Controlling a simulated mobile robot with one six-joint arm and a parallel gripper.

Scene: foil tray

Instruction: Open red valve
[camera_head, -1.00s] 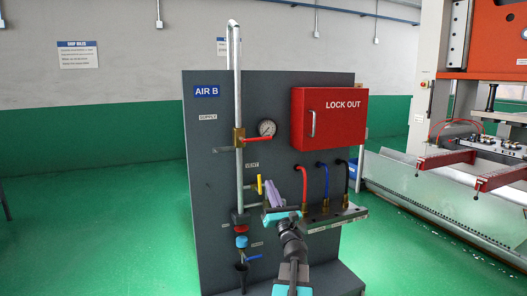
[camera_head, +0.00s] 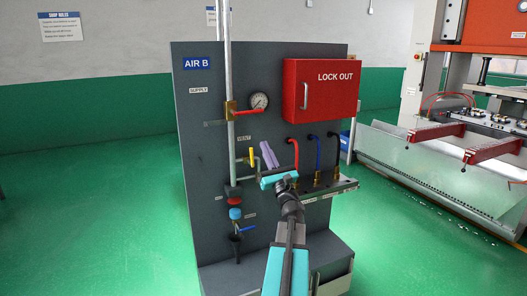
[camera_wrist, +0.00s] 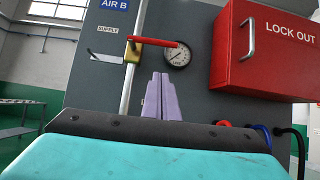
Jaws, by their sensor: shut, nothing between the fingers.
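The red valve handle (camera_head: 249,111) sits on a brass body on the vertical supply pipe, next to the gauge. The handle points to the right, level, across the pipe. The wrist view also shows the red valve handle (camera_wrist: 153,41), above my fingers. My gripper (camera_head: 266,147) has purple fingers, shut and empty, pointing up in front of the panel, below and to the right of the red handle and apart from it. My gripper also shows in the wrist view (camera_wrist: 160,80), with its fingertips below the handle and the gauge.
A pressure gauge (camera_head: 259,101) is right of the valve. A red lock-out box (camera_head: 322,98) juts from the panel's upper right. A yellow vent handle (camera_head: 251,157) is close left of my fingers. Red, blue and black hoses (camera_head: 315,152) stand to the right.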

